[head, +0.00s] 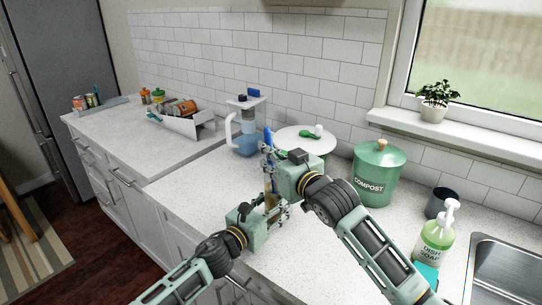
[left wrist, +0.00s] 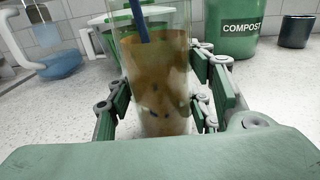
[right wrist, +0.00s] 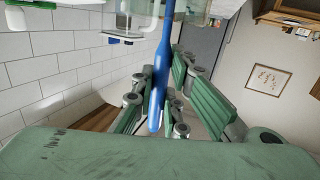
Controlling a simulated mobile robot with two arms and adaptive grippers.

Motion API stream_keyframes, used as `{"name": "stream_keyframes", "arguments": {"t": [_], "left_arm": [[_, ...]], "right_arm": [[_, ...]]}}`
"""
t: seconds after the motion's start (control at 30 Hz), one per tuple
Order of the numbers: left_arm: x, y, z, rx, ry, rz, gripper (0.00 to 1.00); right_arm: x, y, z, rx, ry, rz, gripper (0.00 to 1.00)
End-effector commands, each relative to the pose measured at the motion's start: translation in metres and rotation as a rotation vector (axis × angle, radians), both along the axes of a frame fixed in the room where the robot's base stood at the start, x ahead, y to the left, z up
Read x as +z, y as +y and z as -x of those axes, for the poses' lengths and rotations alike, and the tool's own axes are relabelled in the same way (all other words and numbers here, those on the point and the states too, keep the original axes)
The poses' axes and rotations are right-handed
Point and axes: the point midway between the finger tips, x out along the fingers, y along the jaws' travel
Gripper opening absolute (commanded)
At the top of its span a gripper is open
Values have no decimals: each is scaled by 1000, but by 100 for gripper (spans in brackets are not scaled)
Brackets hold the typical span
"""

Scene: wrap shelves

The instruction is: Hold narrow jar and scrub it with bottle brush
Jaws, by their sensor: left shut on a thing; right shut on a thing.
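The narrow jar (left wrist: 165,80) is clear glass with brownish smears inside, and stands roughly upright in the left wrist view. My left gripper (head: 274,212) is shut around it, a finger on each side. The bottle brush has a blue handle (right wrist: 163,65); my right gripper (head: 270,160) is shut on it, above the left gripper. The blue brush also shows at the jar's top in the left wrist view (left wrist: 140,20), inside or behind the glass; its bristles cannot be made out. In the head view my right gripper hides much of the jar.
A green compost bin (head: 377,175), a dark cup (head: 440,203) and a dish soap bottle (head: 434,240) stand right, by the sink (head: 497,270). The counter's front is mostly clear.

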Motion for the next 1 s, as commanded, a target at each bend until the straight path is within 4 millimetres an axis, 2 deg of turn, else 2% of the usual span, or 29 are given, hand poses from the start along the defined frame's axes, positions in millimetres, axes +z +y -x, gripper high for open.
{"name": "stream_keyframes", "arguments": {"t": [0.47,1.0], "left_arm": [[0,0,0,0,1,1,16],[0,0,0,0,0,0,16]], "right_arm": [[1,10,6,1,0,-1,0],[48,10,6,2,-3,-2,0]]}}
